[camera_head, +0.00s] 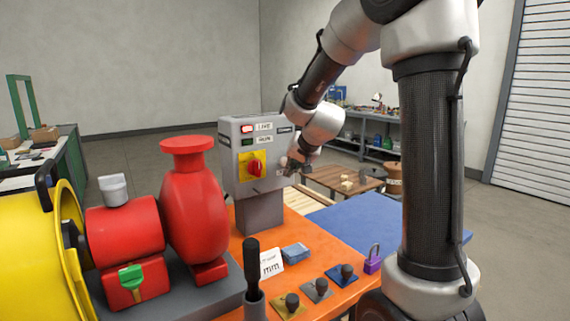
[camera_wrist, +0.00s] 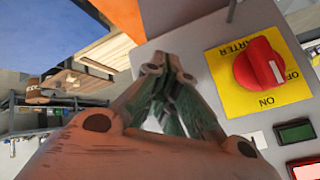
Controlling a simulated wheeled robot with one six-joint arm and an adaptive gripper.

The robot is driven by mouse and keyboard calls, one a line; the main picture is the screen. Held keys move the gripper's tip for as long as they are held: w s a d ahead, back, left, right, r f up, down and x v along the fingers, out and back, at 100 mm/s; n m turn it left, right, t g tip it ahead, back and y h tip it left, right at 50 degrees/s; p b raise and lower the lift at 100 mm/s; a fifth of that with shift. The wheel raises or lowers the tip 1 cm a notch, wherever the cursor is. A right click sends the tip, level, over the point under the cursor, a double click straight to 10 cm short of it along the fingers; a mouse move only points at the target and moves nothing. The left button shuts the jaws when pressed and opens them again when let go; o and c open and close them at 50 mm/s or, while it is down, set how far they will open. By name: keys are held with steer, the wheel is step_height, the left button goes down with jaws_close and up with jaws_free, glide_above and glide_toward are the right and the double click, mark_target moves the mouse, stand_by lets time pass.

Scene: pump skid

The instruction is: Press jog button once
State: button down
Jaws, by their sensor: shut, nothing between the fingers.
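The grey control box (camera_head: 229,160) stands on a pedestal at the middle of the head view. It carries a red rotary switch on a yellow plate (camera_head: 253,166), and this switch also shows in the wrist view (camera_wrist: 262,66). My gripper (camera_head: 290,168) is at the right part of the box's front face. In the wrist view my gripper (camera_wrist: 165,62) is shut and empty, fingertips towards the grey panel beside the yellow plate. I cannot make out the jog button; the fingers cover that part of the panel. Whether the tips touch is unclear.
A lit red lamp (camera_head: 247,129) and a dark green lamp (camera_head: 247,142) sit above the switch. The red pump (camera_head: 195,205) stands left of the box. A purple padlock (camera_head: 373,259) and several tagged knobs are on the orange skid. A blue mat (camera_head: 380,222) lies right.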

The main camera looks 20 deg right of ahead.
steer(key=shift+w, duration=0.15)
steer(key=shift+w, duration=0.25)
steer(key=shift+w+a, duration=0.15)
steer(key=shift+w, duration=0.3)
stand_by(0.6)
steer(key=shift+s, duration=0.9)
steer(key=shift+d, duration=0.2)
steer(key=shift+s+d, duration=0.25)
steer(key=shift+s, duration=1)
steer(key=shift+s+d, duration=0.2)
steer(key=shift+s, duration=1)
